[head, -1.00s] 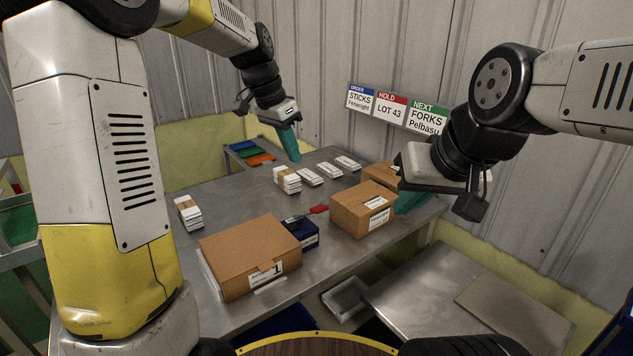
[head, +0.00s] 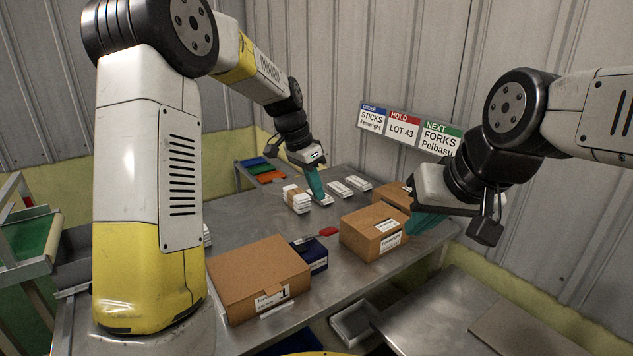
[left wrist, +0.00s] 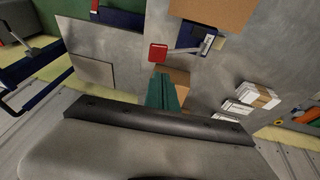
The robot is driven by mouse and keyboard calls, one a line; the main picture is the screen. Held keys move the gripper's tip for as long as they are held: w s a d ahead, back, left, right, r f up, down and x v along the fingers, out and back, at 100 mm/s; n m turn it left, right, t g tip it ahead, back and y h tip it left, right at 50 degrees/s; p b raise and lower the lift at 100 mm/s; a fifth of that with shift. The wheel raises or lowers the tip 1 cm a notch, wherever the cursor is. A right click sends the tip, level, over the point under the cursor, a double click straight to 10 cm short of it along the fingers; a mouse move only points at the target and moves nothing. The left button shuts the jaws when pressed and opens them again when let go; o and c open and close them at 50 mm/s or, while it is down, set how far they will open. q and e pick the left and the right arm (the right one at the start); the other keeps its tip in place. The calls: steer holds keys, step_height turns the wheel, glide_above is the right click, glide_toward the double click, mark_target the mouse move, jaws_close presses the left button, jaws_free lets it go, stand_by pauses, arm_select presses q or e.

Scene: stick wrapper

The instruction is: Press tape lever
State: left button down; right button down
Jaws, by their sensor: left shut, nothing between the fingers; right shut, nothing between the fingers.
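The tape lever shows as a red tab (head: 328,232) on the blue tape dispenser (head: 314,256), between two cardboard boxes on the metal table. In the left wrist view the red tab (left wrist: 158,53) sits at the end of a metal arm reaching to the blue body. My left gripper (head: 319,196) has teal fingers, shut and empty, pointing down among the white stick bundles, behind the lever and apart from it. Its fingers (left wrist: 163,92) also show in the left wrist view. My right gripper (head: 420,226) is shut and empty at the right, partly hidden by a box.
A large cardboard box (head: 258,278) stands left of the dispenser. A smaller box (head: 372,234) stands to its right, with another box (head: 393,195) behind it. White stick bundles (head: 297,198) lie further back. Coloured trays (head: 262,170) are at the far edge.

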mark_target(330, 229)
arm_select(q)
steer(key=x, duration=0.3)
steer(key=s+x, duration=0.1)
steer(key=x, duration=0.4)
steer(key=shift+s+a+f, duration=0.15)
steer(key=shift+f, duration=0.3)
